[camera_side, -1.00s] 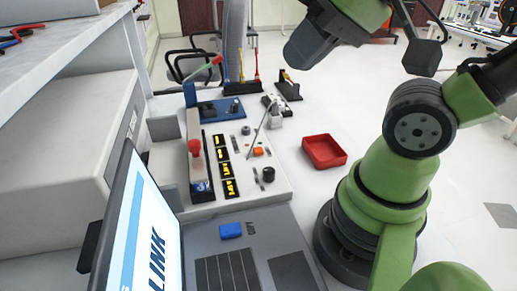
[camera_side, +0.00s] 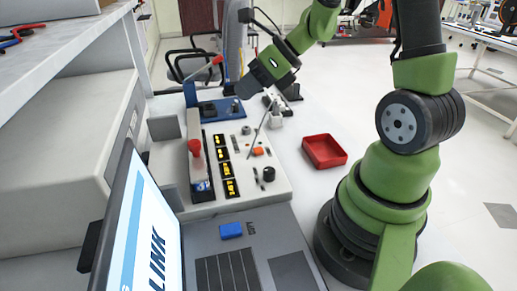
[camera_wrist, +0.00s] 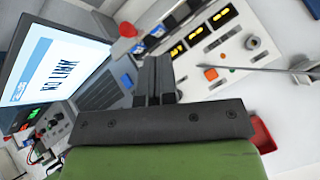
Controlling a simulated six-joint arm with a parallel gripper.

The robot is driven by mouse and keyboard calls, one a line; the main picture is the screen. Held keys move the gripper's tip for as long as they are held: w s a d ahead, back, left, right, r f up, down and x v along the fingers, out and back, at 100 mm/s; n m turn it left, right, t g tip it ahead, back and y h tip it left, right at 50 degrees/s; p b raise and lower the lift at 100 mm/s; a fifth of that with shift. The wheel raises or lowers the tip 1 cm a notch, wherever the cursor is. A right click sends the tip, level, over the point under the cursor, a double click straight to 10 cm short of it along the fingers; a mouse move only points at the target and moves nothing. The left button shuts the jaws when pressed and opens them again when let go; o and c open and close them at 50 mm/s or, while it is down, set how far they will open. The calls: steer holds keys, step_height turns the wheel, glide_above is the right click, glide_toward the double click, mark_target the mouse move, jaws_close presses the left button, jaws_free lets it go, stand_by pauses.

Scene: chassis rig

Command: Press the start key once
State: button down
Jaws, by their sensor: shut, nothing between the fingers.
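A blue key (camera_side: 231,230) sits on the dark grey deck of a console with a tilted screen (camera_side: 150,235), where the word LINK shows. In the wrist view the blue key (camera_wrist: 127,81) is just left of my fingers. An orange button (camera_side: 258,151) is on the white panel (camera_side: 240,195); it also shows in the wrist view (camera_wrist: 211,74). I see no readable label marking either as the start key. My gripper (camera_side: 234,93) is over the far end of the bench, above and apart from both. In the wrist view its fingers (camera_wrist: 154,62) are shut and empty.

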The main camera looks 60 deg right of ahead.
mark_target(260, 148)
steer(key=d+f+m+h, duration=0.1)
steer(key=d+f+m, duration=0.4)
steer(key=m, duration=0.2)
steer(key=shift+m+t+h, duration=0.3)
steer(key=shift+t, duration=0.1)
steer(key=shift+d+f, duration=0.1)
steer(key=shift+f, duration=0.05)
steer(key=shift+f, duration=4.35)
steer(key=shift+f, duration=0.4)
steer(key=shift+f, duration=0.45)
steer(key=shift+w+r, duration=0.1)
steer(key=shift+r, duration=0.8)
